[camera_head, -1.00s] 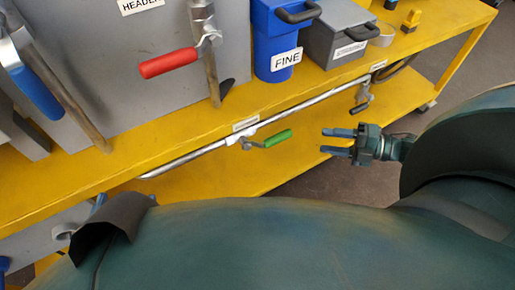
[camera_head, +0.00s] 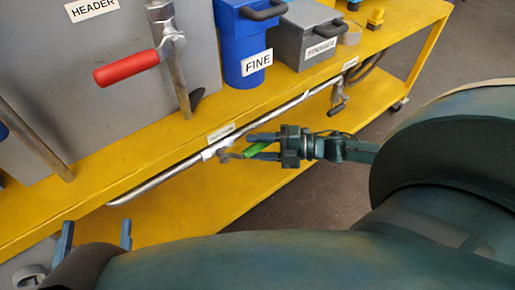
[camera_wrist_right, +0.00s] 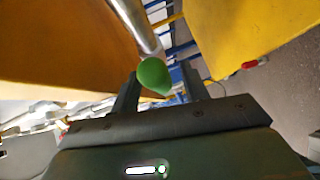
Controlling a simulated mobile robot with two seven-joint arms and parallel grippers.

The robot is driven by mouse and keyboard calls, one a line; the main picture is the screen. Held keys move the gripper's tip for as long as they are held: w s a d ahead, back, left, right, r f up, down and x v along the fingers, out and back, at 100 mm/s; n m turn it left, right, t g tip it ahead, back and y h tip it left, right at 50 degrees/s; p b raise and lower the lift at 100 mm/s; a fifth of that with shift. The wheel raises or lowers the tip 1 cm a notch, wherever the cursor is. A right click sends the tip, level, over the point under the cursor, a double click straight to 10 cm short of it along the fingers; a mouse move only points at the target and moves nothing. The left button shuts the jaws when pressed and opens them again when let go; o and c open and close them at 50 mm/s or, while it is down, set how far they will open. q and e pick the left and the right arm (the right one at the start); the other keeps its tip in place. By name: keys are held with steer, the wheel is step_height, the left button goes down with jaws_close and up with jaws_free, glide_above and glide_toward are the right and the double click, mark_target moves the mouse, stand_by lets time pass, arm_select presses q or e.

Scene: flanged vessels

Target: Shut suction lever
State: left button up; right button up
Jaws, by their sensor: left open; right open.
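A green-handled lever (camera_head: 256,149) sits on the metal pipe under the yellow bench's front edge; the small label (camera_head: 221,132) above it is too small to read. My right gripper (camera_head: 250,146) is open, with its fingers on either side of the green handle. In the right wrist view the green handle's rounded end (camera_wrist_right: 153,75) lies between the two open fingers, nearer the left one; I cannot tell whether they touch. My left gripper (camera_head: 96,228) is open and empty at the lower left, away from the lever.
A red-handled lever (camera_head: 127,68) is on the grey panel marked HEADER. A blue FINE container (camera_head: 243,45) and a grey case (camera_head: 305,35) stand on the yellow bench (camera_head: 290,84). Another small lever (camera_head: 337,98) hangs at the pipe's right end. Open floor lies at right.

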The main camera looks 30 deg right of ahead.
steer(key=shift+w+a, duration=0.15)
steer(key=shift+a, duration=0.05)
jaws_close()
stand_by(0.4)
